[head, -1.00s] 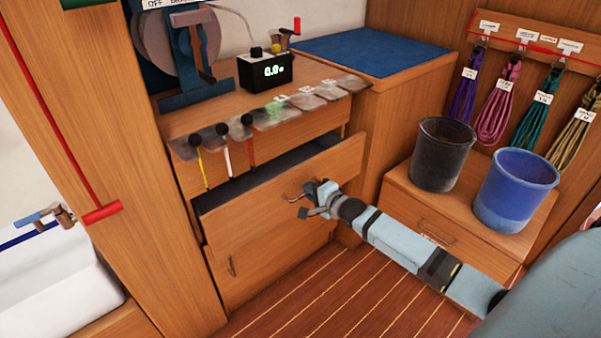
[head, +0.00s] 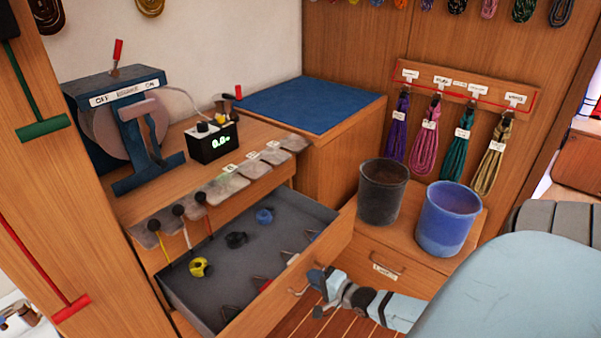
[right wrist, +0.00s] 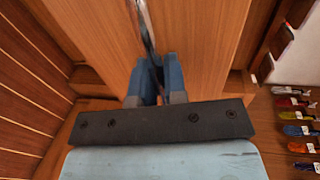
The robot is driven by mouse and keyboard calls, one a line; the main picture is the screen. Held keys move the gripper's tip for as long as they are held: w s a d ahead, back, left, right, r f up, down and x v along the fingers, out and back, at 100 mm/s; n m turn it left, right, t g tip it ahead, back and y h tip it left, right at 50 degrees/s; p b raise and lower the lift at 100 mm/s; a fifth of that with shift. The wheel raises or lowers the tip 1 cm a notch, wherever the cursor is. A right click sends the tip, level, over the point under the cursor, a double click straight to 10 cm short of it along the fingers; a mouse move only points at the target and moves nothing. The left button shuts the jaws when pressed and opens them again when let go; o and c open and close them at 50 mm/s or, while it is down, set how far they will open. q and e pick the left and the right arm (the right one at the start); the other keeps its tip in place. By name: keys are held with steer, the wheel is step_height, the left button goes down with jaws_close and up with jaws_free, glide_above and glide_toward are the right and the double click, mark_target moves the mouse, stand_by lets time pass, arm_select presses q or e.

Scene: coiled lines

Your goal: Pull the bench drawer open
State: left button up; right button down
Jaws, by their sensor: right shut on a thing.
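The bench drawer (head: 278,305) is pulled well out from under the bench top. Its grey-lined inside shows, with a yellow roll (head: 200,267), a black piece (head: 236,240), a blue piece (head: 264,216) and several small dividers or clips. My right gripper (head: 314,284) is at the drawer's front, at the metal handle (head: 298,292). In the right wrist view, my right gripper's blue fingers (right wrist: 156,80) are shut on the handle bar (right wrist: 146,28) in front of the wooden drawer face. My left gripper is not in view.
A black bucket (head: 382,192) and a blue bucket (head: 449,218) stand on a low cabinet (head: 345,245) right of the drawer. Coiled lines (head: 424,148) hang behind them. The bench top holds a blue machine (head: 124,130) and a black display box (head: 211,142).

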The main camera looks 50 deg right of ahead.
arm_select(q)
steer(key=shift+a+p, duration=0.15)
steer(key=shift+p, duration=0.15)
arm_select(e)
steer(key=shift+f+v, duration=0.2)
steer(key=shift+v, duration=0.85)
steer(key=c, duration=1.2)
jaws_free()
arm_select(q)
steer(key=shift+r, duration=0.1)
arm_select(e)
steer(key=shift+s, duration=0.1)
arm_select(q)
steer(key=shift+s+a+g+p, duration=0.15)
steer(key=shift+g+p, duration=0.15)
steer(key=shift+p, duration=0.85)
arm_select(e)
steer(key=v, duration=1.3)
steer(key=shift+s, duration=0.35)
